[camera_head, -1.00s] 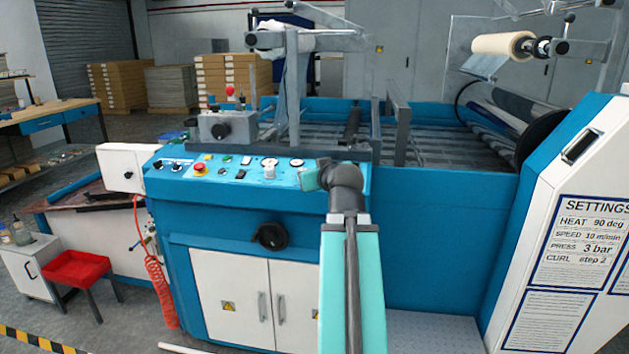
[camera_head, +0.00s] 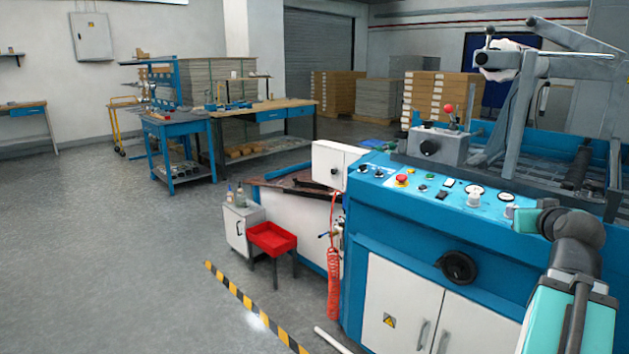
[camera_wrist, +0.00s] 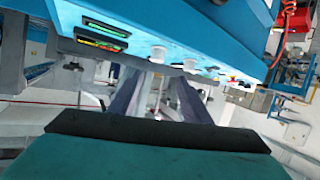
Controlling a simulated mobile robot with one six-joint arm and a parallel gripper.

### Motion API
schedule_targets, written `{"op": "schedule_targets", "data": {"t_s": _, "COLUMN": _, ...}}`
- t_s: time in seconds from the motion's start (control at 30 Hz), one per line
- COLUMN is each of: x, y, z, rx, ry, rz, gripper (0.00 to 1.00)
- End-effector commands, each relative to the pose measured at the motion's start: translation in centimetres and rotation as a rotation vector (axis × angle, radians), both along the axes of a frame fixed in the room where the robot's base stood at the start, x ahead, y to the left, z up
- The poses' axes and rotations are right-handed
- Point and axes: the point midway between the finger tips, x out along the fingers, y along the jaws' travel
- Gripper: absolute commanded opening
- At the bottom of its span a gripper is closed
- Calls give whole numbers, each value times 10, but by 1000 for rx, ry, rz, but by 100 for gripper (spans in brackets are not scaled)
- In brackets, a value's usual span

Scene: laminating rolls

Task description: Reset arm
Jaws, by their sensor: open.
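In the wrist view my gripper (camera_wrist: 158,90) shows as two grey fingers beyond a dark bar. They are apart, with nothing seen between them. In the head view my teal and grey arm rises at the lower right, in front of the blue laminating machine (camera_head: 400,255). The fingers cannot be made out there. The machine's control panel (camera_head: 430,188), with a red button and several knobs, lies just left of my wrist. In the wrist view the panel (camera_wrist: 215,40) appears tilted across the top, close to the fingers.
A red tray stand (camera_head: 272,238) and a small white cabinet (camera_head: 238,232) stand left of the machine. A yellow-black floor stripe (camera_head: 250,303) and a white rod (camera_head: 332,341) lie in front. Workbenches (camera_head: 265,112) stand farther back. The floor at left is clear.

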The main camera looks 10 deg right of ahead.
Motion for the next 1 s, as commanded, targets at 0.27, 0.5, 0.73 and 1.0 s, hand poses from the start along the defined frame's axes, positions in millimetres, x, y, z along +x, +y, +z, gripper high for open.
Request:
{"op": "schedule_targets", "data": {"t_s": 0.27, "x": 46, "y": 38, "z": -28, "rx": 48, "ry": 43, "rz": 87, "gripper": 44}}
{"op": "schedule_targets", "data": {"t_s": 0.5, "x": 90, "y": 81, "z": -85, "rx": 119, "ry": 117, "rz": 174, "gripper": 44}}
{"op": "schedule_targets", "data": {"t_s": 0.73, "x": 119, "y": 125, "z": -143, "rx": 175, "ry": 199, "rz": 247, "gripper": 44}}
{"op": "schedule_targets", "data": {"t_s": 1.0, "x": 139, "y": 181, "z": -212, "rx": 231, "ry": 312, "rz": 329, "gripper": 44}}
